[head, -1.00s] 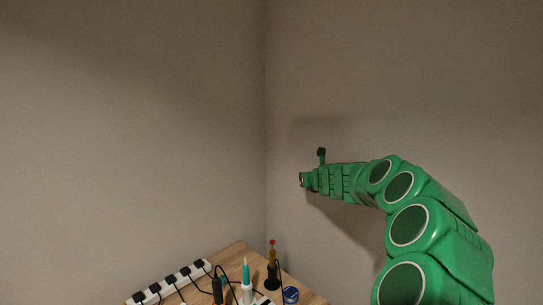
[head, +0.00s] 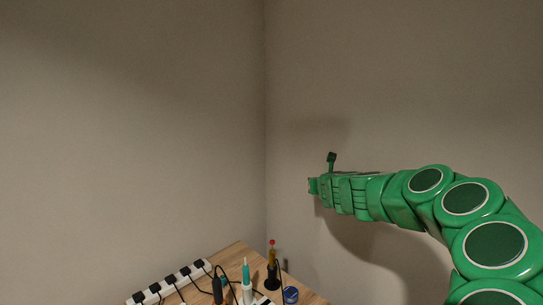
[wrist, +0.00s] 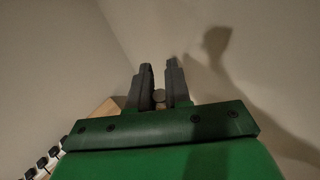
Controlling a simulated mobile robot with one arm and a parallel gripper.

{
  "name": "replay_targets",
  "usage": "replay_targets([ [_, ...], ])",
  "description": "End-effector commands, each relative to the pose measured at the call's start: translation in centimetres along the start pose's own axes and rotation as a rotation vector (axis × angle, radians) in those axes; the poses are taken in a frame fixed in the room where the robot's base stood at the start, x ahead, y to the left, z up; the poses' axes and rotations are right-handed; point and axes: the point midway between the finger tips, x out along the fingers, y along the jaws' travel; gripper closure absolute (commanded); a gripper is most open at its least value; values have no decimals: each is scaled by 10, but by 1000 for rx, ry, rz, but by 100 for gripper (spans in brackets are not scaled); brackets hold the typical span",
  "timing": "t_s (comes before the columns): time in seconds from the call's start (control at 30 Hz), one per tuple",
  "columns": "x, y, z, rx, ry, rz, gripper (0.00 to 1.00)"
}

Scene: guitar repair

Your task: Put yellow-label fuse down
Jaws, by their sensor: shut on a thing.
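My gripper (wrist: 159,82) shows in the wrist view with its two dark fingers close together around a small greyish round-ended thing (wrist: 159,96), which fits the fuse; no yellow label can be made out on it. In the head view my gripper (head: 312,186) points left, held in the air in front of the right wall, above and to the right of the table. The held thing is too small to make out in the head view.
A wooden table (head: 236,253) stands in the corner below. On it are a white power strip (head: 170,284) with black plugs, a teal-tipped bottle (head: 246,285), a red-topped tool (head: 272,262) and a blue-lidded jar (head: 291,295). Bare walls meet behind.

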Motion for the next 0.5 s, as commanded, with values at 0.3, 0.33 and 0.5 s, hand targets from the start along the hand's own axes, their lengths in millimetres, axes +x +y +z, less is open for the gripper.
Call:
replay_targets([
  [0.3,-38,0,-28,-42,-2,100,100],
  [0.33,-42,0,-31,-46,-2,110,100],
  [0.5,-64,7,-47,-64,5,168,100],
])
